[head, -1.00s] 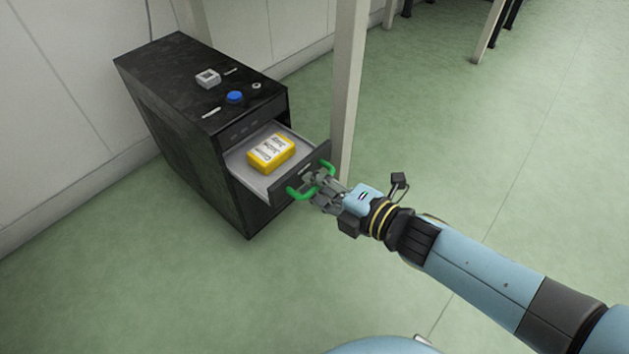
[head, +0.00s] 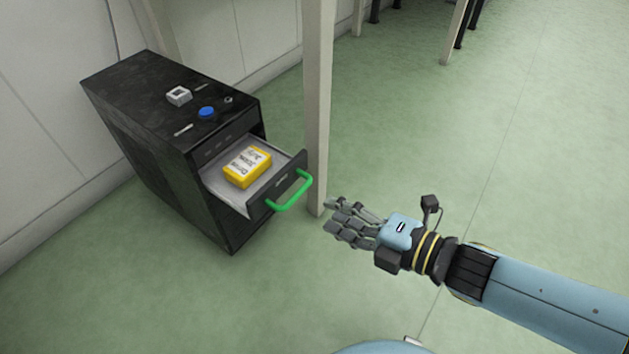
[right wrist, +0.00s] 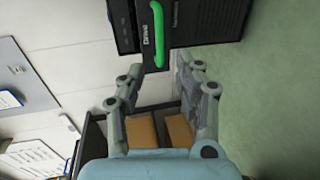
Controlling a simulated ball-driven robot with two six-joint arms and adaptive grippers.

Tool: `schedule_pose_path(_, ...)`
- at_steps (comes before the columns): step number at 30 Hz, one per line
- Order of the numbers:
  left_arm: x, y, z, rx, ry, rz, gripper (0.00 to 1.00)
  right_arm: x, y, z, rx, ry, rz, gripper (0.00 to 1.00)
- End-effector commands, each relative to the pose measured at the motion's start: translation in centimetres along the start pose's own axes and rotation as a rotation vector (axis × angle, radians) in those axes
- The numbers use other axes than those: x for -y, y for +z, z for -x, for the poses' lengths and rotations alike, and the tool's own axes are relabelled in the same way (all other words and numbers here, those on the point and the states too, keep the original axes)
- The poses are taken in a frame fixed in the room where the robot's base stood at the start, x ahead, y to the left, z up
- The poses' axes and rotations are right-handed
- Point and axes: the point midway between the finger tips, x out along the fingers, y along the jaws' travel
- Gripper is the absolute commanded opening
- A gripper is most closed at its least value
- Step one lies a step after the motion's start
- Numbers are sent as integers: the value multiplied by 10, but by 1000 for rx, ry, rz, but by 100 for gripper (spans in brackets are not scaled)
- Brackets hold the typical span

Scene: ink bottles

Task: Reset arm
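My right gripper (head: 337,217) is in the air to the right of the black cabinet (head: 170,120), apart from the open drawer's green handle (head: 290,192). In the right wrist view its two fingers (right wrist: 160,88) are spread with nothing between them, and the green handle (right wrist: 158,35) lies beyond the tips. The drawer (head: 229,202) stands pulled out and holds a yellow box (head: 248,167) with a white label. My left gripper is not in view.
A blue round button (head: 207,113) and a small white square item (head: 179,96) are on the cabinet top. A pale post (head: 318,100) stands just right of the drawer. Green floor (head: 500,160) is clear to the right. Brown boxes (right wrist: 180,132) show low in the wrist view.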

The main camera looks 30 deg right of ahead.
Motion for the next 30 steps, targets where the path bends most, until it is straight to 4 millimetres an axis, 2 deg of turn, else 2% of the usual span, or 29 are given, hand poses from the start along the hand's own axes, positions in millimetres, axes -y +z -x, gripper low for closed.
schedule_pose_path(3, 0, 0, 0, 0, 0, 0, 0, 0, 0, 15, -1, 0, -1, 34)
schedule_pose_path(6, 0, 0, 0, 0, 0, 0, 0, 0, 0, 20, -1, 1, 1, 34)
schedule_pose_path(24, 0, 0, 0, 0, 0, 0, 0, 1, -1, 22, 0, -3, -2, 34)
schedule_pose_path(26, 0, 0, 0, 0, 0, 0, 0, 6, -4, 29, 0, -17, -9, 34)
schedule_pose_path(28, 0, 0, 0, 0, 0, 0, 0, 13, -14, 45, 2, -41, -29, 34)
schedule_pose_path(30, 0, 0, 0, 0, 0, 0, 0, 7, -24, 64, 35, -58, -97, 34)
